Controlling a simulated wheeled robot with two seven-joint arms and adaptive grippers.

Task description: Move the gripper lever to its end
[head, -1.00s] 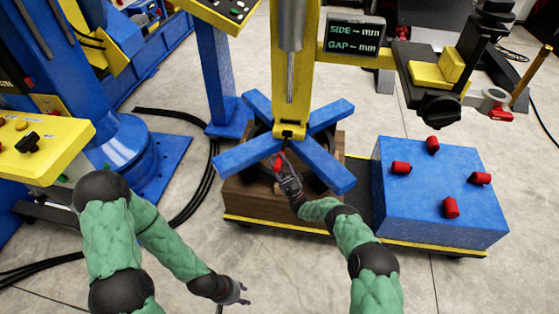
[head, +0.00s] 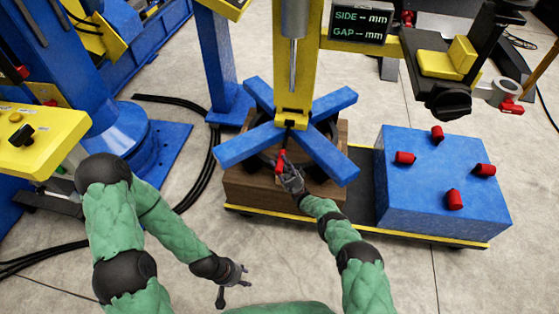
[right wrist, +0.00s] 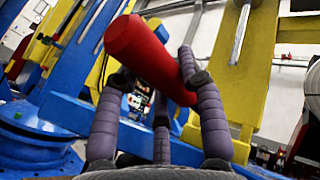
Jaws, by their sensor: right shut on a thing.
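The gripper lever has a red grip (head: 280,161), low at the front of the yellow column, between the blue cross arms (head: 325,155). My right gripper (head: 289,171) is at the lever, shut on its red grip. In the right wrist view the red grip (right wrist: 140,45) lies slanted between the fingers of my right gripper (right wrist: 160,95). The lever's far end is partly hidden by the column's base. My left gripper (head: 236,280) hangs low over the floor, away from everything, with its fingers apart and empty.
A blue block with several red knobs (head: 440,190) stands on the yellow-edged cart at right. A display (head: 357,28) reads SIDE and GAP without numbers. A yellow control panel (head: 35,140) is at left. Black cables (head: 190,185) lie on the floor; the front floor is clear.

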